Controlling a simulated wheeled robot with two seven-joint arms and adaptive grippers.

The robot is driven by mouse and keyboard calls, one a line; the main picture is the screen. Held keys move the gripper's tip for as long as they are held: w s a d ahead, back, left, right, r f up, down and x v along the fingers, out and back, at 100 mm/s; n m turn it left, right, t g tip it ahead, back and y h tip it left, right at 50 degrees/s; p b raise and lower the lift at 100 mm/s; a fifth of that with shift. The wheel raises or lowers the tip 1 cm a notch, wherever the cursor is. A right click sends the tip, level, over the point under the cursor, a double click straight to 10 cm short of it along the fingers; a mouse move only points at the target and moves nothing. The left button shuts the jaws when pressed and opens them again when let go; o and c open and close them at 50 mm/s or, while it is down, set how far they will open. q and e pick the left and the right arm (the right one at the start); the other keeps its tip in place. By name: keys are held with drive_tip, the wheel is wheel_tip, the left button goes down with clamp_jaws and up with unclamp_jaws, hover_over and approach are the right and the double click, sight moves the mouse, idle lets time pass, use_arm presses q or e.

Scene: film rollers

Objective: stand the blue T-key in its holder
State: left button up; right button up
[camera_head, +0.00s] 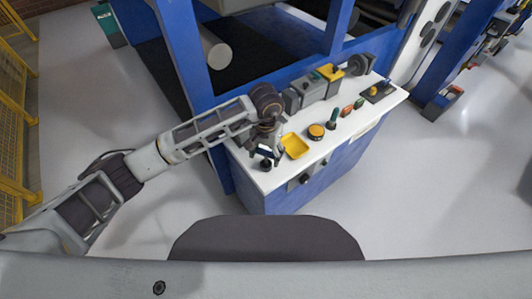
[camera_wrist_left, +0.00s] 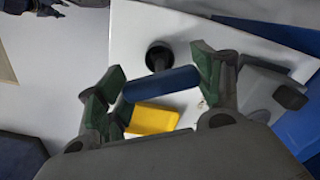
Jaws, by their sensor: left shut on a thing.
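My left gripper (camera_wrist_left: 157,82) is shut on the blue T-key (camera_wrist_left: 161,84), with its fingers at the two ends of the blue crossbar. In the head view my left gripper (camera_head: 264,149) is over the near left end of the white worktop, above a small dark round piece (camera_head: 265,163). The key is hard to make out there. My right gripper is not in view.
A yellow tray (camera_head: 295,146) lies close to the right of my left gripper, also seen in the left wrist view (camera_wrist_left: 153,119). An orange round piece (camera_head: 316,131) and several small coloured items follow along the white worktop (camera_head: 277,177). Grey boxes (camera_head: 305,90) line its back.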

use_arm(q)
drive_tip(key=shift+b, duration=0.4)
idle(1.1)
drive_tip(key=shift+f+b, duration=0.1)
drive_tip(key=shift+b, duration=0.45)
idle(0.8)
drive_tip(key=o, duration=1.5)
drive_tip(key=shift+o, duration=0.2)
drive_tip(key=shift+o, duration=0.9)
drive_tip(key=shift+r+p, duration=0.8)
drive_tip(key=shift+r, duration=2.7)
